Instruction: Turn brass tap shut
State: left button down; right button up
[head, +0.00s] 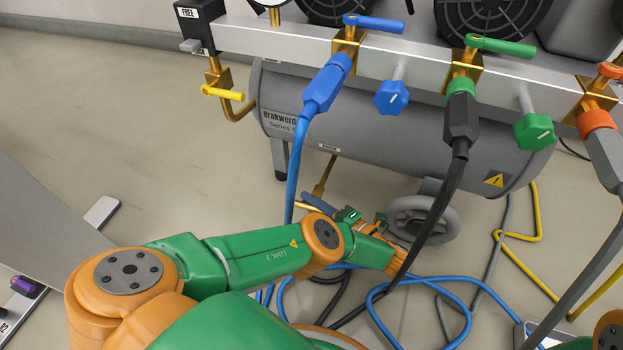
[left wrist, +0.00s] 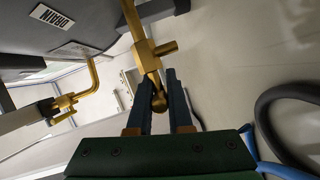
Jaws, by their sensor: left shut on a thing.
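The brass tap shows in the left wrist view (left wrist: 147,56), on a brass pipe under the grey tank. It has a short side stub pointing right and a rounded end toward me. In the head view its thin brass pipe (head: 323,178) comes down below the tank, and the tap itself is mostly hidden by my left gripper. My left gripper (left wrist: 155,82) has its two dark blue fingers on either side of the tap's lower brass part and is shut on it. In the head view the left gripper (head: 309,201) is low, under the tank. My right gripper is not in view.
The grey tank (head: 390,150) hangs over the left arm. Blue (head: 289,170) and black (head: 435,205) hoses hang close by and coil on the floor. A yellow-handled valve (head: 222,93) is at upper left. A grey wheel (head: 420,220) stands right of the gripper.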

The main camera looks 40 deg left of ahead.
pick_arm(q)
jog(key=shift+y, duration=0.3)
dwell(0.4)
jog(key=c, duration=0.8)
grip_release()
jog(key=shift+c, duration=0.2)
